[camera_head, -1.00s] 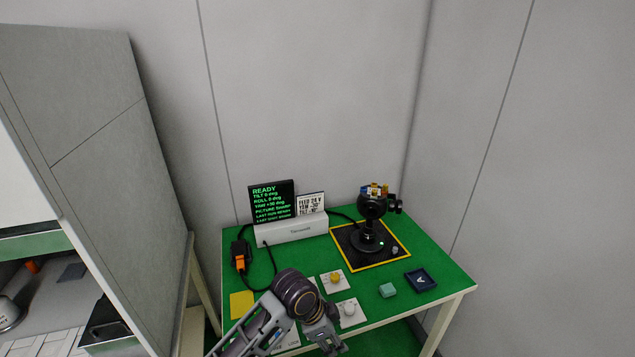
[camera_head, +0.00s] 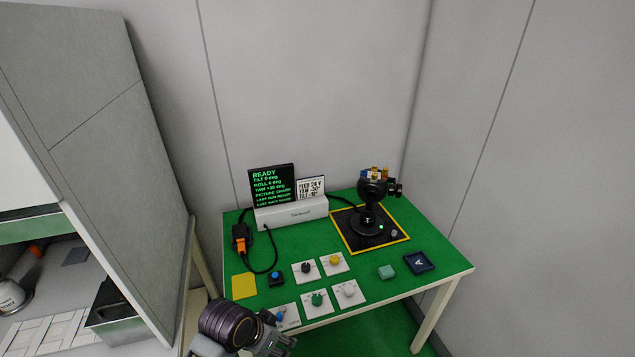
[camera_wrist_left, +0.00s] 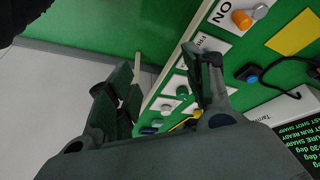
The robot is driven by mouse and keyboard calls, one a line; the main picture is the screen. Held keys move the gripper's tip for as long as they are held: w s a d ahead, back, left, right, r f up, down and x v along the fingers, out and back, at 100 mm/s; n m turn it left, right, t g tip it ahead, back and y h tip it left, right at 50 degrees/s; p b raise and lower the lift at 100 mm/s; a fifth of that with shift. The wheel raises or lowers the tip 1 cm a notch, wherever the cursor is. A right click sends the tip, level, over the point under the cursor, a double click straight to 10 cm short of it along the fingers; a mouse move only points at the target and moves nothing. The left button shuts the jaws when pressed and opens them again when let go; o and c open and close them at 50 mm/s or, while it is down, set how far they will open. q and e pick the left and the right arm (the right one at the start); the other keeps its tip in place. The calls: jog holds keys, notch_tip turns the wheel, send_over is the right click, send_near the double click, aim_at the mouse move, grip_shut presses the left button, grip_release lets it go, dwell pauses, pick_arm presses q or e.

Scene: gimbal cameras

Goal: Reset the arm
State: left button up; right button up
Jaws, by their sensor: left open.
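My left gripper (camera_head: 276,342) is at the lower edge of the head view, in front of the green table's (camera_head: 345,305) near left edge. In the left wrist view the gripper (camera_wrist_left: 168,88) has its fingers apart with nothing between them. My right gripper is not in view. A black gimbal camera (camera_head: 372,190) stands upright on a dark, yellow-edged pad at the back right of the table, clear of my gripper.
White plates carry black (camera_head: 305,267), yellow (camera_head: 334,260), green (camera_head: 317,299) and white (camera_head: 348,290) knobs. A screen (camera_head: 273,187) reads READY. A teal block (camera_head: 386,272) and navy tray (camera_head: 419,262) sit right. A grey cabinet (camera_head: 100,150) stands left.

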pick_arm(q)
jog(key=s+a+n+y, duration=0.3)
jog(key=s+a+n, duration=0.3)
jog(key=a, duration=0.6)
notch_tip(320, 180, down, 33)
jog(key=s+m+g, duration=0.1)
jog(key=s, duration=0.2)
jog(key=s+a+f, duration=0.2)
jog(key=s+f, duration=0.8)
jog(key=s, duration=0.1)
jog(key=s+a+f+g, duration=0.1)
jog(key=s+a+f, duration=0.1)
jog(key=s+f, duration=0.8)
jog(key=shift+s+a+f+m, duration=0.15)
jog(key=shift+s+f+m, duration=0.15)
jog(key=shift+s, duration=0.45)
dwell(2.3)
